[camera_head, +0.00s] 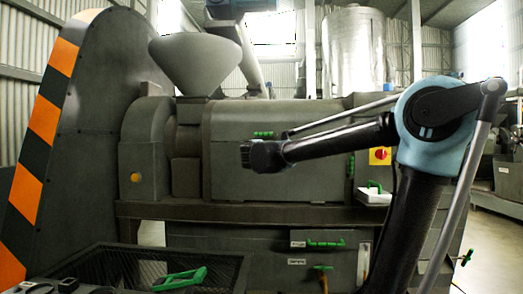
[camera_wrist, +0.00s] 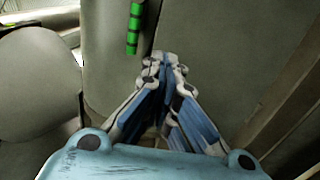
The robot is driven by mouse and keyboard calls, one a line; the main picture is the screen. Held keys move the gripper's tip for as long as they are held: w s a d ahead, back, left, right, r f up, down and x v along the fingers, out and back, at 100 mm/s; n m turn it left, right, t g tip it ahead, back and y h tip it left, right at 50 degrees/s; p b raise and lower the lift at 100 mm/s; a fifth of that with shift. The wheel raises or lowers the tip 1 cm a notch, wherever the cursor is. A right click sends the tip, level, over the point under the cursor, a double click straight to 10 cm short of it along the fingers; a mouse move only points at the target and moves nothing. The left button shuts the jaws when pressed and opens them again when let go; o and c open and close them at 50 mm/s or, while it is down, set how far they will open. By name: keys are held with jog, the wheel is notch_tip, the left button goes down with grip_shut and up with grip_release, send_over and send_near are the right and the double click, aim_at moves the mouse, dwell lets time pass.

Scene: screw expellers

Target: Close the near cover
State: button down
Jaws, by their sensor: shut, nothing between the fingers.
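The near cover (camera_head: 232,165) looks like the grey, rounded casing panel at the middle of the machine, with a green ribbed handle (camera_head: 263,134) at its upper edge. It looks down against the housing in the head view, but I cannot tell whether it is fully closed. My gripper (camera_head: 248,154) is in front of this panel, a little below the handle. In the wrist view my gripper (camera_wrist: 164,62) is shut and empty, its fingertips together before a grey surface (camera_wrist: 225,60). A green handle (camera_wrist: 134,28) shows just left of and beyond the fingertips. Contact cannot be told.
A grey hopper (camera_head: 195,60) stands above the machine at left. A striped guard (camera_head: 85,130) is at far left. A white box with a green handle (camera_head: 374,196) and a red button (camera_head: 380,155) are at right. A mesh-sided tray (camera_head: 225,270) is low in front.

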jog(key=w+r, duration=0.1)
jog(key=w, duration=1.2)
jog(key=shift+w+d, duration=0.25)
jog(key=shift+w, duration=0.15)
jog(key=shift+a, duration=0.1)
